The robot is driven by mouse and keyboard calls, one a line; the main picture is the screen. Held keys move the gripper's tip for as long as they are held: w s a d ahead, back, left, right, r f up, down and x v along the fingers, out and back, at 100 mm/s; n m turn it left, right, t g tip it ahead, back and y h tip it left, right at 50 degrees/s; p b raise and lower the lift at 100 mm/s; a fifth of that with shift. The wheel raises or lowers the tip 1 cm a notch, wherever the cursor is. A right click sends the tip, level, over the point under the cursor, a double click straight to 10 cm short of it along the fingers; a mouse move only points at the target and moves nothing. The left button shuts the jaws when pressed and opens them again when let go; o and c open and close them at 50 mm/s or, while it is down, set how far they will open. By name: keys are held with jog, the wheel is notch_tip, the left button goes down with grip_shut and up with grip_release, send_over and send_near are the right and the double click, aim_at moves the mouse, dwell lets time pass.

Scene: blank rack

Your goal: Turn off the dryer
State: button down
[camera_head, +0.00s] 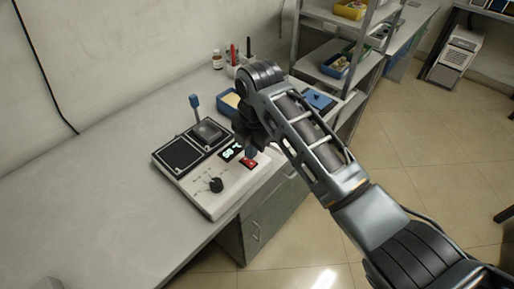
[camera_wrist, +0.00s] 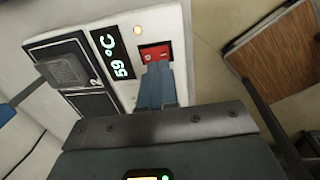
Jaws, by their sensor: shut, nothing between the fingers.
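The dryer (camera_head: 226,199) is a white box with black plates on the bench. Its red switch (camera_head: 248,162) is on the front right part of the panel and also shows in the wrist view (camera_wrist: 154,49). The lit display (camera_wrist: 116,55) reads 59 °C, and a small orange light (camera_wrist: 138,30) glows beside the switch. My gripper (camera_head: 250,153) is shut and empty, pointing down at the switch. Its blue fingertips (camera_wrist: 157,70) overlap the switch's near edge in the wrist view, hiding part of it. I cannot tell whether they touch it.
A black knob (camera_head: 215,185) stands on the panel and a blue-topped lever (camera_head: 195,101) rises at the back. A blue tray (camera_head: 229,102) and a holder with pens (camera_head: 234,69) are behind. A metal shelf (camera_head: 330,62) stands at the back right. The bench's left side is clear.

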aim_at(252, 163)
notch_tip(252, 163, up, 11)
jog(key=b, duration=0.2)
jog(key=shift+s+d+f, duration=0.15)
jog(key=shift+s+d, duration=0.2)
jog(key=shift+d, duration=0.1)
jog(key=b, duration=0.4)
jog(key=w+a+b, duration=0.1)
jog(key=b, duration=0.4)
jog(key=shift+w+a+b, duration=0.2)
jog(key=shift+w+b, duration=0.1)
jog(key=b, duration=0.2)
jog(key=shift+s+d+b, duration=0.15)
jog(key=shift+b, duration=0.2)
jog(key=shift+s, duration=0.1)
jog(key=f, duration=0.9)
jog(key=w+a+f, duration=0.1)
jog(key=f, duration=0.3)
jog(key=shift+a+f, duration=0.1)
jog(key=shift+f, duration=0.2)
